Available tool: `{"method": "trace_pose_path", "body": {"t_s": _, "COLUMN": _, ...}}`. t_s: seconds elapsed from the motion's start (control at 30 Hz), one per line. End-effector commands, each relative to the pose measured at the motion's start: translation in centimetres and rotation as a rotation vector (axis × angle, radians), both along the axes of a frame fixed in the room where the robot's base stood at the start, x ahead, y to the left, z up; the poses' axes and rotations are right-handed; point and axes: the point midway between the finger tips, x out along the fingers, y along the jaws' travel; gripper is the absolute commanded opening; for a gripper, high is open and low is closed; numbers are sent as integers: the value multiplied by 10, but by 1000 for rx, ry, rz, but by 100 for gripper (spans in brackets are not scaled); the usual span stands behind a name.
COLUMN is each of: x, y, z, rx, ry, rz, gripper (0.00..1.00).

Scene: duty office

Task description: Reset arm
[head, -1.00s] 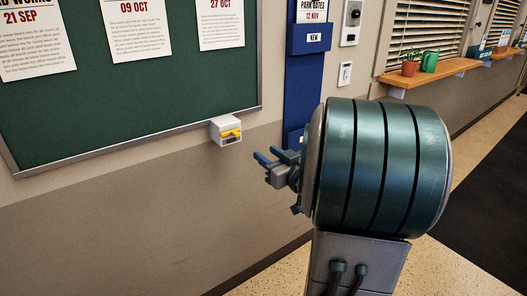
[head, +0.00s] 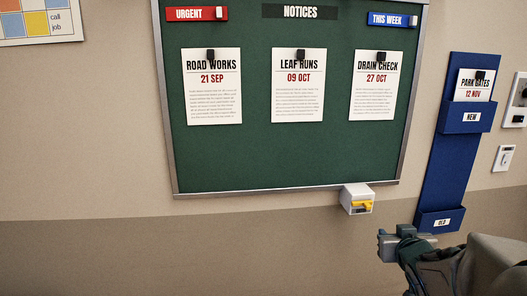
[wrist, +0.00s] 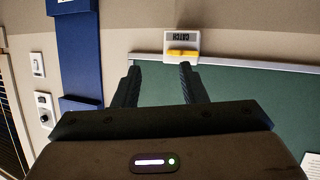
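My gripper (head: 388,245) is at the lower right of the head view, just below and to the right of the small white box (head: 351,197) with a yellow lever (head: 362,205). In the wrist view the two fingers of my gripper (wrist: 159,68) stand apart with nothing between them. That view is upside down. It shows the box labelled CATCH (wrist: 181,40) with its yellow lever (wrist: 182,53) beyond the fingertips, near the right finger. The fingers look clear of the lever, though the exact distance is hard to tell. My arm fills the lower right corner of the head view.
A green notice board (head: 258,160) with a metal frame hangs above the box, bearing several notices. A blue wall rack (head: 445,165) with pockets NEW and OLD hangs to the right. Wall switches (head: 503,158) are at the far right.

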Motion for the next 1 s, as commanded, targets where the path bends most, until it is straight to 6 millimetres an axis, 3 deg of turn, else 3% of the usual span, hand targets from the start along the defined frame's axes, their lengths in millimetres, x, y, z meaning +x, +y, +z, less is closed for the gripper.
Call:
{"method": "trace_pose_path", "body": {"t_s": 0.03, "x": -5, "y": 9, "z": 11, "rx": -1, "ry": 47, "rz": -18, "gripper": 38}}
{"method": "trace_pose_path", "body": {"t_s": 0.27, "x": -50, "y": 48, "z": 14, "rx": 37, "ry": 325, "rz": -89, "gripper": 38}}
{"method": "trace_pose_path", "body": {"t_s": 0.7, "x": -175, "y": 151, "z": 21, "rx": 177, "ry": 867, "rz": 36, "gripper": 38}}
{"method": "trace_pose_path", "body": {"t_s": 0.83, "x": -193, "y": 164, "z": 22, "rx": 195, "ry": 937, "rz": 69, "gripper": 38}}
{"method": "trace_pose_path", "body": {"t_s": 1.0, "x": -198, "y": 166, "z": 21, "rx": 198, "ry": 957, "rz": 78, "gripper": 38}}
